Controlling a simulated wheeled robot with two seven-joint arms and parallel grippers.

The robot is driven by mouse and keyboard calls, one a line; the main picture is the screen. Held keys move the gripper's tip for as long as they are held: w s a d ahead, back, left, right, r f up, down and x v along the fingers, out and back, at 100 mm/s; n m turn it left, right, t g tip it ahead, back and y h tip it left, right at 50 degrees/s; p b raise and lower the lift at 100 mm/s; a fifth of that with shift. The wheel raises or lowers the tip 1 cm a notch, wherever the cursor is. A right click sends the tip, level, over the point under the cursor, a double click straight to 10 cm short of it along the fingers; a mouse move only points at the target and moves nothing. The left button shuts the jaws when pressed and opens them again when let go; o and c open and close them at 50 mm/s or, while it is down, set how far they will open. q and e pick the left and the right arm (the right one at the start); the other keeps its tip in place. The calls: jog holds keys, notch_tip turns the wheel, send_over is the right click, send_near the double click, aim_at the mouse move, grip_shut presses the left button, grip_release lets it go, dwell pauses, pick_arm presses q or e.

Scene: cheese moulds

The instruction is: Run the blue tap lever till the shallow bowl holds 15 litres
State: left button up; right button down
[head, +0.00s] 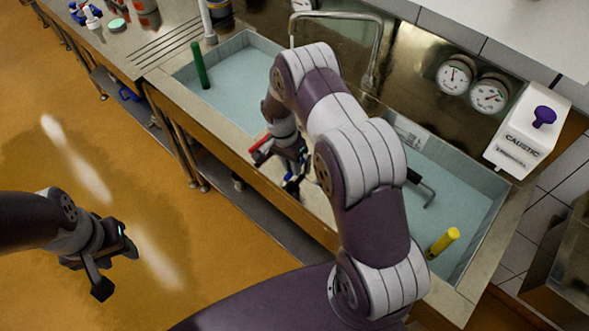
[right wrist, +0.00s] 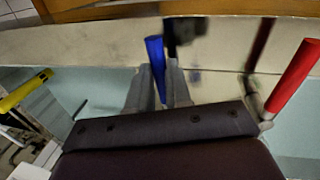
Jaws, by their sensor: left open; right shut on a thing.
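The blue tap lever (right wrist: 155,60) stands between the fingers of my right gripper (right wrist: 158,85) in the right wrist view; the gripper is shut on it. In the head view my right gripper (head: 291,178) is at the front of the sink unit, between its two bowls; my arm hides part of this area. The left bowl (head: 232,85) and the right bowl (head: 465,190) both show pale blue-grey water or lining; I cannot tell which is shallower or the level. The swan-neck spout (head: 345,16) arches at the back. My left gripper (head: 117,270) is open and empty above the floor.
A red lever (head: 261,145) is close beside my right gripper, also in the right wrist view (right wrist: 293,75). A green rod (head: 200,66) stands in the left bowl, a yellow one (head: 443,242) at the right bowl. Gauges (head: 456,75) and a caustic dispenser (head: 527,132) are behind.

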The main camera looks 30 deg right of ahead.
pick_arm(q)
jog(key=shift+w+a+f+b, duration=0.15)
jog(key=shift+w+f+b, duration=0.25)
jog(key=shift+f, duration=0.15)
pick_arm(e)
jog(key=shift+w+a+m, duration=0.15)
jog(key=shift+w+m, duration=0.3)
jog(key=shift+m, duration=0.25)
jog(key=c, duration=1.1)
grip_release()
jog(key=shift+o, duration=0.2)
jog(key=shift+w+r, duration=0.15)
jog(key=shift+r, duration=0.2)
pick_arm(q)
jog(key=shift+r, duration=0.25)
pick_arm(e)
notch_tip(320, 180, up, 12)
jog(key=w+a, duration=0.1)
jog(key=w, duration=0.1)
jog(key=shift+f, duration=0.1)
